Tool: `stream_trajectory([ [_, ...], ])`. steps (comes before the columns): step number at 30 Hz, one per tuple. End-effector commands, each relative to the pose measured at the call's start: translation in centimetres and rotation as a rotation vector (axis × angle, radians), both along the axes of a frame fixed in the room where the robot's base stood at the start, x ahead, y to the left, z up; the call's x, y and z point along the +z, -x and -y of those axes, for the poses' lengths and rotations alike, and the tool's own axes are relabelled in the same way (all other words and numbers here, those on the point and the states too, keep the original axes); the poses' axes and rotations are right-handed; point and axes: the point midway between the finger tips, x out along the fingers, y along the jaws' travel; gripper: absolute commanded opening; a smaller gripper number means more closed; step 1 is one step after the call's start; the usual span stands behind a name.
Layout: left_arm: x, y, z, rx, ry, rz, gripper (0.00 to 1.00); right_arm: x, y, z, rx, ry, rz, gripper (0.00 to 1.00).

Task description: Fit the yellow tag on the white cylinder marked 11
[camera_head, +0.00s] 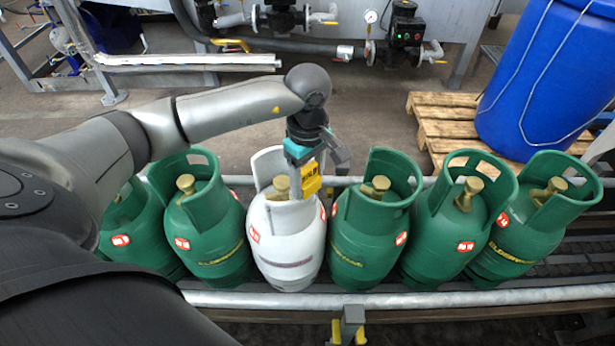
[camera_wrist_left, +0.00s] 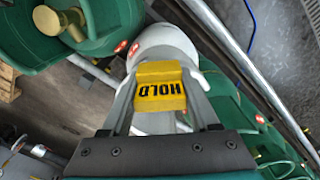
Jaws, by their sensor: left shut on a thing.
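My left gripper (camera_head: 309,168) is shut on the yellow tag (camera_head: 311,181). In the left wrist view, the tag (camera_wrist_left: 160,90) sits between the two fingers and reads HOLD. The white cylinder (camera_head: 287,245) stands upright in the row, with a brass valve inside its collar and small red-and-white labels. Its number is too small to read. The tag appears at the right side of the collar, partly in front of it; I cannot tell whether they touch. In the left wrist view, the white cylinder (camera_wrist_left: 160,42) shows just beyond the tag. My right gripper is out of view.
Green cylinders stand close on both sides, the nearest being a left one (camera_head: 212,235) and a right one (camera_head: 365,230). A metal rail (camera_head: 450,298) runs along the front. A blue drum (camera_head: 545,85) stands on a wooden pallet (camera_head: 445,115) at the back right.

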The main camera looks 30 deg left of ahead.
Motion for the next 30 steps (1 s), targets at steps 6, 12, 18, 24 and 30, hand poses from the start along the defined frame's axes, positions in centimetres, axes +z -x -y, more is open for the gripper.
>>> stream_trajectory([
  [6,-0.7,0.0,0.0,0.001,-0.001,0.000,0.08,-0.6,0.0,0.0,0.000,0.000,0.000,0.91],
  [12,-1.2,0.0,0.0,0.001,-0.001,0.000,0.08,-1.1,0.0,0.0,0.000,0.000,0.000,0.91],
  [18,-1.7,0.0,0.0,0.001,-0.001,0.000,0.08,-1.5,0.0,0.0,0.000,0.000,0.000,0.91],
  [24,-1.8,0.0,0.0,0.001,-0.001,0.000,0.70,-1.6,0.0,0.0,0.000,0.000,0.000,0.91],
  [30,-1.8,0.0,0.0,0.001,0.000,0.000,0.93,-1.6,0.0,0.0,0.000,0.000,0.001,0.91],
])
